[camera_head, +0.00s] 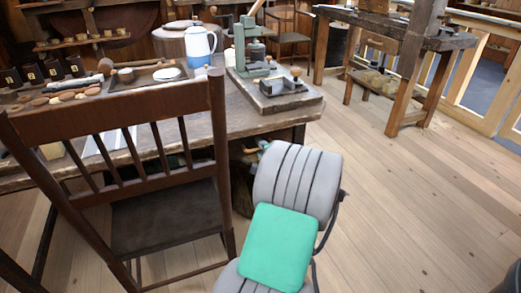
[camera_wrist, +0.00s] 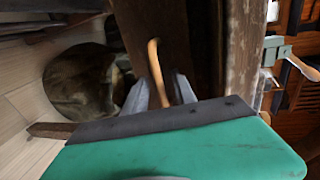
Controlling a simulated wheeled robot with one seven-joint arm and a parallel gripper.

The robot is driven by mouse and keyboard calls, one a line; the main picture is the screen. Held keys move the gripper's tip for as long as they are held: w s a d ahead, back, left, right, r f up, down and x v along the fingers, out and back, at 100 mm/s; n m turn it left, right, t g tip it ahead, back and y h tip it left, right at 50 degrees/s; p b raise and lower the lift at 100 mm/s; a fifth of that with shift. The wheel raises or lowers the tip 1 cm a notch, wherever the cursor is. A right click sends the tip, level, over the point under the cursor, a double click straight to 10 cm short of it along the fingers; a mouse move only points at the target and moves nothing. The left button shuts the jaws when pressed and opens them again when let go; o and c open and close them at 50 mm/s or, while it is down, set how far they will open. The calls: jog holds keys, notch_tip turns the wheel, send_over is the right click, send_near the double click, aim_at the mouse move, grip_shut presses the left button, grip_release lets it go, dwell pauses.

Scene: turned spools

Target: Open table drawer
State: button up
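The wooden table (camera_head: 224,122) stands left of centre in the head view, and its worn edge (camera_wrist: 241,55) runs upright in the wrist view. A curved orange-brown handle (camera_wrist: 154,66) stands out in front of a dark brown panel (camera_wrist: 150,20) beside that edge. The panel may be the drawer front; I cannot see its outline clearly. My gripper (camera_wrist: 160,92) has its two grey fingers apart, one on each side of the handle. I cannot tell whether either finger touches it. In the head view my grey and green arm hides most of the gripper, below the table's front edge.
A dark wooden chair (camera_head: 125,95) stands close on the left, against the table's front. A grey-green machine (camera_head: 250,55), a blue and white jug (camera_head: 198,45) and trays crowd the tabletop. A workbench (camera_head: 400,35) stands at the back right. The plank floor (camera_head: 420,200) on the right is clear.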

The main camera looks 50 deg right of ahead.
jog(key=shift+c, duration=0.4)
grip_shut()
dwell(0.9)
